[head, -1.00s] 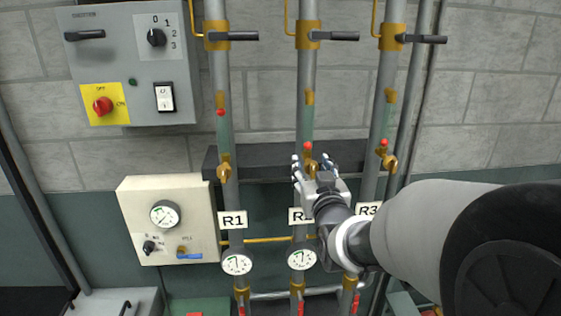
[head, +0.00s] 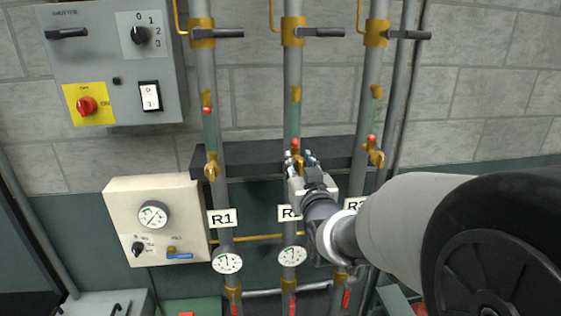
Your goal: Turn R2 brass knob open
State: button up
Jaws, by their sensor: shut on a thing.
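The R2 brass knob (head: 296,152) sits on the middle pipe (head: 293,75), just below a red ball. My gripper (head: 299,158) is at this knob, with its fingers on either side of it, and is shut on it. The fingers and the gripper body hide most of the knob, so its turn angle cannot be told. The R2 label (head: 287,213) is partly covered by my wrist. The R2 gauge (head: 292,256) shows below it.
The R1 knob (head: 212,168) and R3 knob (head: 376,157) sit on the neighbouring pipes, close to my gripper. A dark shelf (head: 250,157) runs behind the pipes. A grey switch box (head: 110,65) and a cream gauge box (head: 155,222) are at left.

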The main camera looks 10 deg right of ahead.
jog(key=shift+m+b, duration=0.3)
jog(key=shift+b, duration=0.2)
jog(key=m+b, duration=0.1)
jog(key=b, duration=0.1)
jog(key=m+b, duration=0.1)
jog(key=b, duration=0.1)
jog(key=shift+f+m, duration=0.25)
jog(key=shift+m, duration=0.05)
jog(key=m+b, duration=0.6)
jog(key=b, duration=0.1)
jog(key=m+b, duration=0.5)
jog(key=shift+r, duration=0.1)
jog(key=shift+r+m+b, duration=0.1)
jog(key=shift+m+b, duration=1)
jog(key=shift+m, duration=0.7)
jog(key=shift+r, duration=0.1)
jog(key=o, duration=1.1)
jog(key=shift+c, duration=0.2)
